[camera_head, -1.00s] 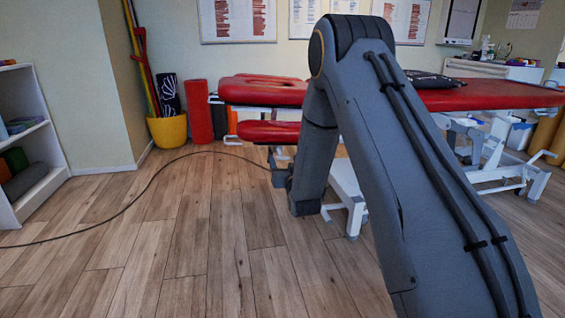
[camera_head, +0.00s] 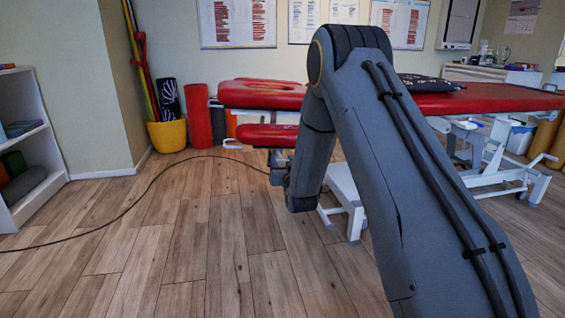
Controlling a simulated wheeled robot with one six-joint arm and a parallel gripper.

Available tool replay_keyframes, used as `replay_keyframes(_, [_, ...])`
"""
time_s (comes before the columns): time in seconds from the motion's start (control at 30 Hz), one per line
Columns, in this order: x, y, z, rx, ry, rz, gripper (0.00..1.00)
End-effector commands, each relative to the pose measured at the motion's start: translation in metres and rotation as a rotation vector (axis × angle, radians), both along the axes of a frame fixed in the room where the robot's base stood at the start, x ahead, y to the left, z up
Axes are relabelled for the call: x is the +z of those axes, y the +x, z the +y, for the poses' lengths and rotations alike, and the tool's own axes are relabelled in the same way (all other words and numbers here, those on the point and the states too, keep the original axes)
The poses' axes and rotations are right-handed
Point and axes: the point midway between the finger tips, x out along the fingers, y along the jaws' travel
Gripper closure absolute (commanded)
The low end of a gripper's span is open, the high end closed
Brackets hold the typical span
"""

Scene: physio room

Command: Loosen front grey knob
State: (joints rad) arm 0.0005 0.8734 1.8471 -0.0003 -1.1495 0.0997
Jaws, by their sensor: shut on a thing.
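A red treatment table (camera_head: 470,101) on a white frame stands across the back right. Its padded left end has a head section (camera_head: 262,94) with a lower red pad (camera_head: 266,134) beneath it. My arm covers the middle of the table and part of its frame. My arm's wrist reaches down beside the lower pad, in front of the frame. No grey knob can be made out; that part of the frame is covered or too small to tell.
A black cable (camera_head: 130,204) runs over the wooden floor to the table's left end. A yellow bucket (camera_head: 167,135), a red roll (camera_head: 198,116) and white shelves (camera_head: 40,160) stand at the left. The floor at front left is otherwise clear.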

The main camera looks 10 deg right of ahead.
Motion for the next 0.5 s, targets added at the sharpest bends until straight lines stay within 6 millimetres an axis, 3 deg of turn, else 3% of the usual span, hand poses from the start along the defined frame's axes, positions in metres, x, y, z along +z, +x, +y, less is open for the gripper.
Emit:
replay_keyframes(0.27, [0.0011,-0.0005,0.0007,0.001,-0.089,0.0,0.8])
replay_keyframes(0.5, [0.002,-0.0009,0.0015,0.001,-0.274,0.0,0.8])
